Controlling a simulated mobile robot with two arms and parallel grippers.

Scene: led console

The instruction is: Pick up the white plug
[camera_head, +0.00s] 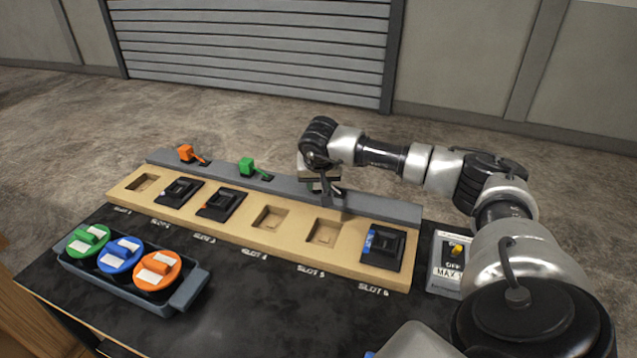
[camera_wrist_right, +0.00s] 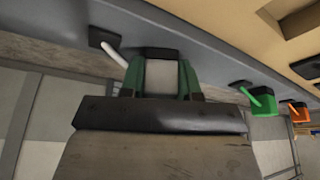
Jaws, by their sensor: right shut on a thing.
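The white plug (camera_wrist_right: 160,80) shows as a pale block between the two green-sided fingers of my right gripper (camera_wrist_right: 162,76) in the wrist view. The right gripper is shut on it, at the grey strip (camera_head: 395,208) behind the slotted board. In the head view my right gripper (camera_head: 321,180) hides most of the plug. A white lever-like piece (camera_wrist_right: 110,50) sticks out beside the gripper in the wrist view. Whether the plug still sits in the strip cannot be told. My left gripper is not in view.
A green plug (camera_head: 248,167) and an orange plug (camera_head: 186,153) stand on the strip to the left. The tan board (camera_head: 150,204) holds black modules and empty slots. A tray (camera_head: 188,291) of coloured knobs lies front left. A switch box (camera_head: 447,268) stands at right.

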